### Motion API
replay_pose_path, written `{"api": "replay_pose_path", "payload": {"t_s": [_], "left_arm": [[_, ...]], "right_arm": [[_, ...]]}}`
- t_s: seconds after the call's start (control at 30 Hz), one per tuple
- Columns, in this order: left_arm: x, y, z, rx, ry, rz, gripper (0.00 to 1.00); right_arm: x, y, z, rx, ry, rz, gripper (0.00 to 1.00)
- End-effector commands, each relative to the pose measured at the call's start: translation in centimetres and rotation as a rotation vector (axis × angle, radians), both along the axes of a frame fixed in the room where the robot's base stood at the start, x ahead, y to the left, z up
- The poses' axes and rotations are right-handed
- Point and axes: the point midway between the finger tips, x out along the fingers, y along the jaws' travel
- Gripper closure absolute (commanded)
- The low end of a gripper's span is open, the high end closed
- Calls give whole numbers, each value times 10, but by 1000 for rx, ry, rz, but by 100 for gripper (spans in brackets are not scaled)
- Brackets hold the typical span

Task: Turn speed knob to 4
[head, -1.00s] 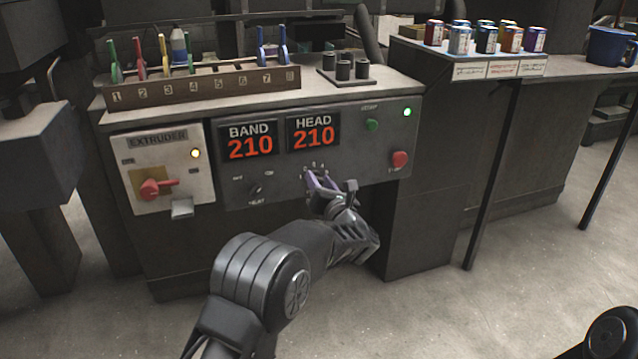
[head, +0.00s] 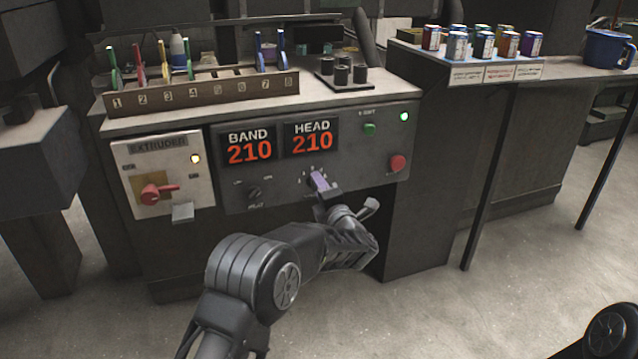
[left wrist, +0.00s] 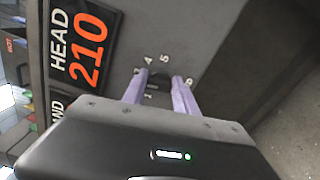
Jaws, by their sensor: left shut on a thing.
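The speed knob (left wrist: 154,87) is a small dark knob low on the grey control panel (head: 290,193), under the HEAD display. In the left wrist view it shows between the two lilac fingers of my left gripper (left wrist: 161,80), ringed by small white numbers, with 4 and 5 above the fingertips. Which number it points to cannot be told. My left gripper (head: 318,179) is shut on the knob, and in the head view its fingers and wrist hide most of it. My right gripper is not in view.
The BAND (head: 248,146) and HEAD (head: 311,138) displays both read 210. A small knob (head: 254,192) sits left of my gripper, a red button (head: 397,163) and green button (head: 369,129) to its right. The extruder's red switch (head: 157,194) is further left. A tool rack (head: 210,91) stands above.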

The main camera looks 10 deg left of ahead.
Motion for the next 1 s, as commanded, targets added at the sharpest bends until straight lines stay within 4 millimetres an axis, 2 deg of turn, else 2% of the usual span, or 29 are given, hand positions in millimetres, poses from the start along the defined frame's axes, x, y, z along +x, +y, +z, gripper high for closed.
{"api": "replay_pose_path", "payload": {"t_s": [0.6, 1.0], "left_arm": [[-1, 0, -3, 490, 314, 0, 100], [-1, 1, -6, 704, 449, -1, 100]], "right_arm": [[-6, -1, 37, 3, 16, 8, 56], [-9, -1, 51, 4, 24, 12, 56]]}}
